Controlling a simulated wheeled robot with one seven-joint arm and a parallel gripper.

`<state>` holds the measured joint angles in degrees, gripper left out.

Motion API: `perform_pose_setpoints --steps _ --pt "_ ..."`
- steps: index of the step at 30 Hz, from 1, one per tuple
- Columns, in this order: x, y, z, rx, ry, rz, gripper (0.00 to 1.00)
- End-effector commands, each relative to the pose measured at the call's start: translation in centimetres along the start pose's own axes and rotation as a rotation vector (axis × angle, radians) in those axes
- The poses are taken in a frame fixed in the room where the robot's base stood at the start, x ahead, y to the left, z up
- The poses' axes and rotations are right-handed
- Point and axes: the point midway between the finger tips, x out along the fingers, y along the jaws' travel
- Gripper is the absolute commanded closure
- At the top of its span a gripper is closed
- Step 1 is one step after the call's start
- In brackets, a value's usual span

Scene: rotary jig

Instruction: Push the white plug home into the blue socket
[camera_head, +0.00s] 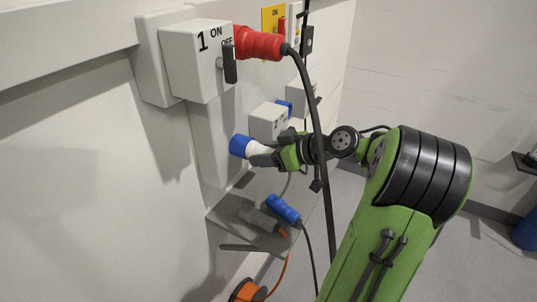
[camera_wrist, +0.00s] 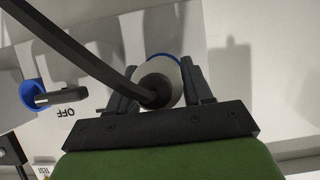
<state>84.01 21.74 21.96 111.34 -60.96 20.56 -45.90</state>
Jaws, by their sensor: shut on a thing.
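The white plug (camera_head: 256,149) is held between the dark fingers of my gripper (camera_head: 268,157), with its blue front end (camera_head: 240,146) pointing left. In the wrist view the plug's white back (camera_wrist: 175,88) shows between the fingers of my gripper (camera_wrist: 158,92), with a blue rim behind it and a dark cable coming out toward me. A blue socket (camera_head: 285,106) shows beside a white switch box (camera_head: 268,121); a blue opening (camera_wrist: 30,94) also shows at left in the wrist view. The plug appears apart from that socket. Its front face is hidden.
A larger white box (camera_head: 205,60) carries a red plug (camera_head: 259,43), whose thick black cable (camera_head: 322,150) hangs across my arm. A blue connector (camera_head: 284,209) lies on a grey shelf (camera_head: 232,221) below. An orange reel (camera_head: 246,291) is at the bottom.

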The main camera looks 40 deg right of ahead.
Motion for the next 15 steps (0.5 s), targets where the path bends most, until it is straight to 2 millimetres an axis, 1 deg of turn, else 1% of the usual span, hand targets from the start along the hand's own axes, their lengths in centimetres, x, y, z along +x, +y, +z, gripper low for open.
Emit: perform_pose_setpoints --steps 9,10,15 --pt "0.20 -0.04 -0.23 -0.002 0.004 -0.001 0.85" --pt "0.20 -0.05 -0.23 -0.002 0.004 -0.001 0.45" --pt "0.18 -0.04 -0.19 -0.002 0.003 -0.001 0.20"
